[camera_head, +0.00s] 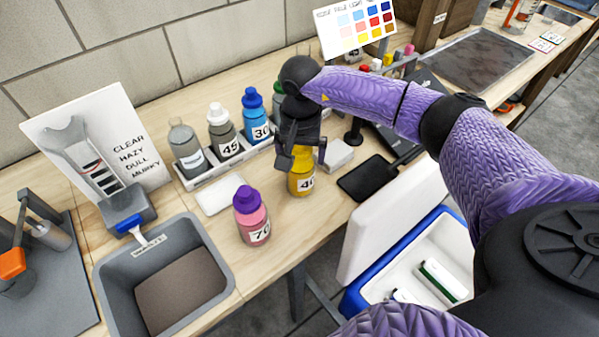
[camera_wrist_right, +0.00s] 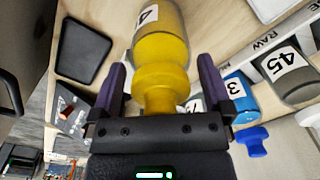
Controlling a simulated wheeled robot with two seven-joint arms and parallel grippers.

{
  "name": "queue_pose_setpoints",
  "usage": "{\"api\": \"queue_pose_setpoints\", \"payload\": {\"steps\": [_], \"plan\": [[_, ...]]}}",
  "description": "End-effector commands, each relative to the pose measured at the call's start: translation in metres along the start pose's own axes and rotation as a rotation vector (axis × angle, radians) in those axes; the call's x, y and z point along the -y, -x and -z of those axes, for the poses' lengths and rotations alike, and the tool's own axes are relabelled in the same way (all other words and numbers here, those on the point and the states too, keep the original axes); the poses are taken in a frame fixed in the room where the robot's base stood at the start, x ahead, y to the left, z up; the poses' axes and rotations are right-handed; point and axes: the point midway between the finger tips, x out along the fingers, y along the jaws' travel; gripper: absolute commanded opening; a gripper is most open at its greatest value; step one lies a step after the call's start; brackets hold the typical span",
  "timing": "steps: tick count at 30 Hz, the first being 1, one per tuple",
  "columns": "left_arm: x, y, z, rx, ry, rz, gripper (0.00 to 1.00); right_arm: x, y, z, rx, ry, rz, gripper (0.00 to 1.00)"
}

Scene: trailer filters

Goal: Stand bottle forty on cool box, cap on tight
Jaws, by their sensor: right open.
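The yellow bottle (camera_head: 300,184) stands upright on the wooden bench; its label starts with a 4 and the rest is unclear. In the right wrist view the bottle (camera_wrist_right: 162,50) has a yellow cap (camera_wrist_right: 160,85) on its top; how tight it is cannot be seen. My right gripper (camera_head: 303,158) is open, over the bottle's top. In the wrist view its fingers stand on either side of the cap, with gaps. The cool box (camera_head: 352,303), blue and white, is at lower right, with its white lid (camera_head: 385,222) raised. My left gripper is out of view.
A pink bottle (camera_head: 252,222) with a purple cap stands left of the yellow one. A white rack (camera_head: 197,181) holds several bottles behind. A black paddle (camera_head: 366,179) lies to the right. A grey basin (camera_head: 105,285) is at left. White items lie inside the cool box.

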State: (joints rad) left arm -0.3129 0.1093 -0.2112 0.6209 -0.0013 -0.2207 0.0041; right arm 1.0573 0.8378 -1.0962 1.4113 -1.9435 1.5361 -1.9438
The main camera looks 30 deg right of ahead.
Motion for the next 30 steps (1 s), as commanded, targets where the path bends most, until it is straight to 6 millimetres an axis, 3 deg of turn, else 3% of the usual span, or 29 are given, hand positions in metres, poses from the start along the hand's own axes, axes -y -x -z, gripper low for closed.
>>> {"api": "queue_pose_setpoints", "payload": {"steps": [6, 20, 30], "plan": [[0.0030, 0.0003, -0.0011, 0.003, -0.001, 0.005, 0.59, 0.0002, -0.0005, 0.0000, -0.001, 0.000, 0.001, 0.98], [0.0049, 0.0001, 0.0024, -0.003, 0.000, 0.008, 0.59, 0.0001, -0.0001, 0.0001, 0.000, 0.000, 0.001, 0.00], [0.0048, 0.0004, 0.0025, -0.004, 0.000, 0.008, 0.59, 0.0004, 0.0011, 0.0003, -0.001, 0.000, 0.002, 0.00]]}}
